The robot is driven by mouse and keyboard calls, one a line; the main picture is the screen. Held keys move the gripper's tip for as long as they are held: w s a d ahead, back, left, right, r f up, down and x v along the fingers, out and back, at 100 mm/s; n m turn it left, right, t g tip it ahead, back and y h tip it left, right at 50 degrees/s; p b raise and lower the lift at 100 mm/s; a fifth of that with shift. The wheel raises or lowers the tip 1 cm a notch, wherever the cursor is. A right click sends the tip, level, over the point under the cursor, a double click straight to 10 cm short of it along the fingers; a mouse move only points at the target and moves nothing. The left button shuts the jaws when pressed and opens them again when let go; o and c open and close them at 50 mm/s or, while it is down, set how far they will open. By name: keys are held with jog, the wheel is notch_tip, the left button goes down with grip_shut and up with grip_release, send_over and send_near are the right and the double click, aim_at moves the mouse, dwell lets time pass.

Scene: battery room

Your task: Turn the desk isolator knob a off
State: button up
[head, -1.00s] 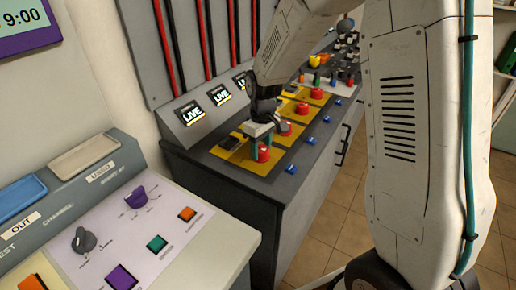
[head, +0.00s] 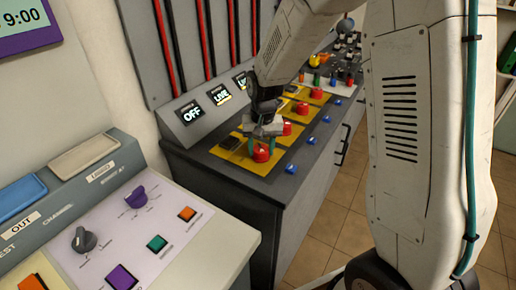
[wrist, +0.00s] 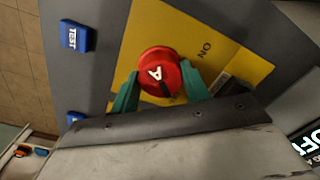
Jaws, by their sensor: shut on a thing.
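The red knob marked A (wrist: 159,72) sits on a yellow plate (wrist: 150,28) in the wrist view. It is also the nearest red knob (head: 262,153) on the dark desk in the head view. My gripper (wrist: 165,90) has its green fingers on both sides of the knob, shut on it; it also shows in the head view (head: 264,142). The word ON stands on the plate near the knob. The nearest display (head: 191,113) behind the knob reads OFF.
More red knobs on yellow plates run along the desk beyond, one of them here (head: 316,93). Blue TEST buttons line the front edge, one beside the knob (wrist: 75,36). A grey console (head: 150,225) with buttons stands at the near left.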

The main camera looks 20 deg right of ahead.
aim_at(262, 148)
jog(key=shift+s+f+m, duration=0.1)
jog(key=shift+s+m, duration=0.05)
jog(key=shift+m, duration=0.25)
jog(key=o, duration=1)
jog(key=shift+r, duration=0.5)
notch_tip(262, 148, up, 7)
jog(key=shift+d, duration=0.15)
